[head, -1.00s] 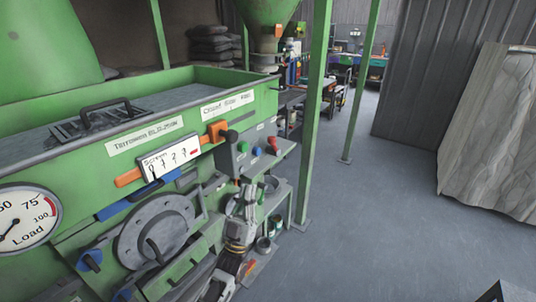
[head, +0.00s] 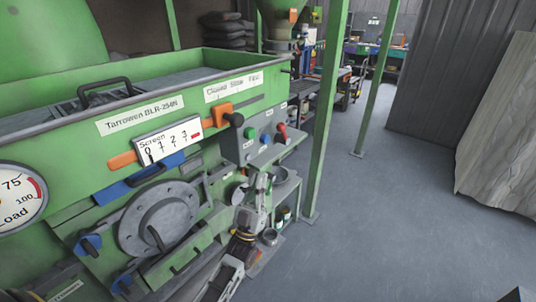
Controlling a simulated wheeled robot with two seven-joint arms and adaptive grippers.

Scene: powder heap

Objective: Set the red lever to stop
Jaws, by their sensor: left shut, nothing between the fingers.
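The red lever (head: 282,131) sticks up from the right end of a grey control box (head: 243,152) on the side of the green machine. A green button (head: 250,133) and a blue button (head: 265,139) sit to its left. Small labels on the box are too small to read, so I cannot tell which setting the lever is at. My left gripper (head: 266,181) is shut and empty, below the control box and apart from the lever. My right gripper is not in view.
An orange handle with a black knob (head: 236,119) juts out left of the box. A green post (head: 326,120) stands to the right. Shelves with cans (head: 283,214) are behind my left gripper. A pale slab (head: 500,130) leans at far right. The floor (head: 400,230) between is clear.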

